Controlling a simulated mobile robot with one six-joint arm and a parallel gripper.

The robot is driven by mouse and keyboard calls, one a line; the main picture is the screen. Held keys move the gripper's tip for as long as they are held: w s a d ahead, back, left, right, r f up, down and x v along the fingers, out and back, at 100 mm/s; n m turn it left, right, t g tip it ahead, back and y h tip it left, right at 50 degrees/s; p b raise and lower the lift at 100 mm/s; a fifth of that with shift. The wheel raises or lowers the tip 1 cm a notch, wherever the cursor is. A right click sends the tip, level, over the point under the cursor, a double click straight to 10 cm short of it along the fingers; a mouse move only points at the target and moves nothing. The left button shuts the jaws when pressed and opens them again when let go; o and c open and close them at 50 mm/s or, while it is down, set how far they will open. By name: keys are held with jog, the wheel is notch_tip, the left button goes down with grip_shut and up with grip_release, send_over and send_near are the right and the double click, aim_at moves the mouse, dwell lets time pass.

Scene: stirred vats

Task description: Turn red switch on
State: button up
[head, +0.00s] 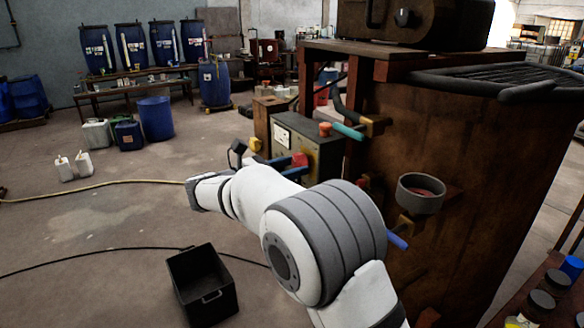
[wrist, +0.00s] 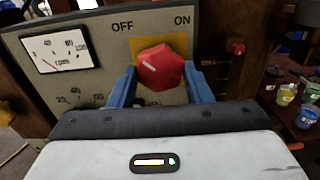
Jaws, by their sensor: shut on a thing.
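The red switch (wrist: 161,67) is a faceted red knob on a yellow plate of a grey control panel (wrist: 105,50) in the wrist view. OFF is printed above it to the left and ON above it to the right. A short white mark shows on the knob's left part. My gripper (wrist: 160,82) has its blue fingers on either side of the knob and is shut on it. In the head view, the red switch (head: 299,159) shows small at the front of the grey box (head: 318,150), partly hidden by my arm and fingers.
A dial gauge (wrist: 58,50) sits on the panel's left. A small red button (wrist: 238,47) is on the brown post at right. In the head view, a brown vat housing (head: 450,130) stands close at right; a black crate (head: 205,285) lies on the floor.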

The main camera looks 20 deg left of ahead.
jog(key=shift+m, duration=0.3)
jog(key=m+b, duration=0.2)
jog(key=m, duration=0.2)
jog(key=shift+f+b, duration=0.1)
jog(key=shift+b, duration=0.3)
jog(key=m+b, duration=0.3)
jog(key=m, duration=0.2)
jog(key=shift+a, duration=0.1)
jog(key=m+b, duration=0.3)
jog(key=m, duration=0.1)
jog(key=shift+m+b, duration=0.3)
jog(key=shift+b, duration=0.05)
jog(key=shift+m+b, duration=1.35)
jog(key=shift+m, duration=0.45)
jog(key=o, duration=1)
jog(key=shift+r, duration=0.2)
jog(key=v, duration=0.7)
jog(key=shift+s+a, duration=0.25)
jog(key=shift+a, duration=0.05)
